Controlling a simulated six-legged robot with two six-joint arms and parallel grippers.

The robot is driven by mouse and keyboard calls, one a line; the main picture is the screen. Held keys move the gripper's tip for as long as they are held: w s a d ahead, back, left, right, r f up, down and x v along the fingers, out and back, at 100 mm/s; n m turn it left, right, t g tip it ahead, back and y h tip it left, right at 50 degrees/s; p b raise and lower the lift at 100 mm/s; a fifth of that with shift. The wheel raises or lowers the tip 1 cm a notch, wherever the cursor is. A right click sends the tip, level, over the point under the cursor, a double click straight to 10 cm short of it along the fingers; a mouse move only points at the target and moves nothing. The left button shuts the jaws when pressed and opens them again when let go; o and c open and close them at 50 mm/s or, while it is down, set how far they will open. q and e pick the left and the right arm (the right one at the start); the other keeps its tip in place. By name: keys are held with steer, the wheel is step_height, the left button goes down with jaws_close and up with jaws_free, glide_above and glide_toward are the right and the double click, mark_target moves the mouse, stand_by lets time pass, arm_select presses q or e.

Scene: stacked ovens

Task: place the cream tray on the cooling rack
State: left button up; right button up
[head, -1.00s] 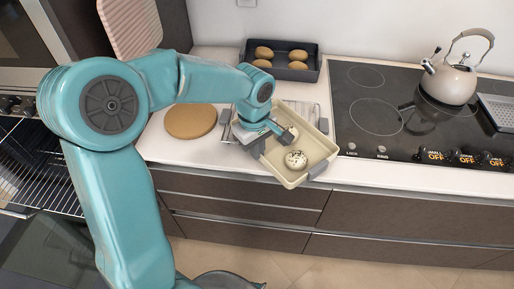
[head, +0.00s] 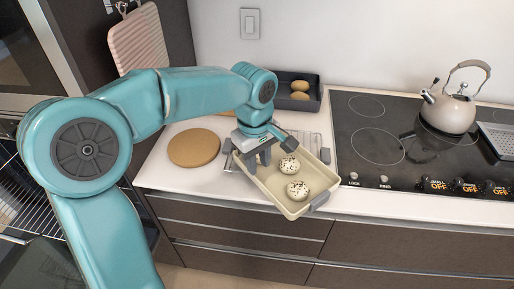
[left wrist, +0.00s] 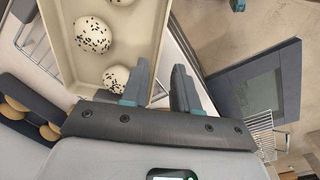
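The cream tray (head: 268,197) lies diagonally over the wire cooling rack (head: 309,140), its near corner reaching past the counter's front edge. It holds speckled buns (head: 297,190); two show in the head view, and part of a third shows in the left wrist view (left wrist: 122,1). My left gripper (head: 258,159) is at the tray's back-left end. In the left wrist view its fingers (left wrist: 160,90) are apart, one over the tray's inside and one outside its wall, with a visible gap. Whether the tray rests flat on the rack is hard to tell. My right gripper is out of view.
A round wooden board (head: 194,148) lies left of the rack. A dark tray of brown buns (head: 299,96) stands behind. The black cooktop (head: 372,120) with a kettle (head: 447,108) is to the right. An open oven with a wire shelf (head: 28,205) is at the left.

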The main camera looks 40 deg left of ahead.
arm_select(q)
step_height(320, 180, up, 5)
steer(key=shift+s+f, duration=0.15)
stand_by(0.6)
